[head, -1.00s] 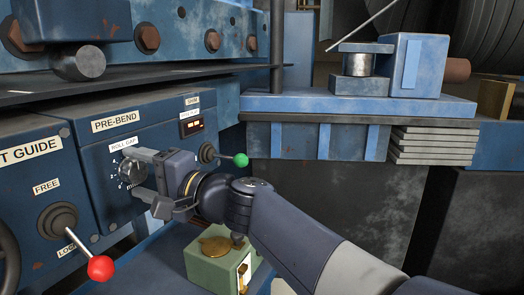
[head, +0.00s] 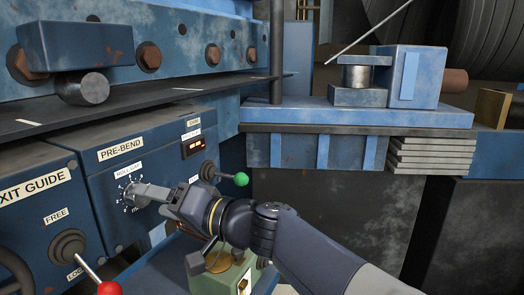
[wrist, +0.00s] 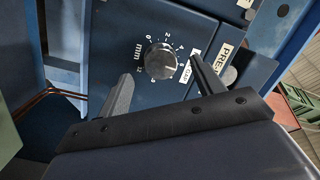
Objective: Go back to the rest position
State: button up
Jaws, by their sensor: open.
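The round metal ROLL GAP knob (wrist: 161,61) sits on the blue PRE-BEND panel (head: 95,180), ringed by a numbered mm scale. My gripper (wrist: 159,72) is open and empty. In the wrist view its two fingers point toward the panel on either side of the knob, with nothing gripped between them. In the head view my gripper (head: 160,222) is in front of the panel, and one finger partly hides the knob. Whether a finger touches the knob cannot be told.
A green-tipped lever (head: 240,179) stands out just right of my gripper. A red-tipped lever (head: 109,289) is at lower left. A green box (head: 240,277) lies below my wrist. A blue shelf (head: 350,117) is at the back right.

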jog(key=shift+b+v, duration=0.35)
jog(key=shift+v, duration=1.55)
jog(key=shift+d, duration=0.15)
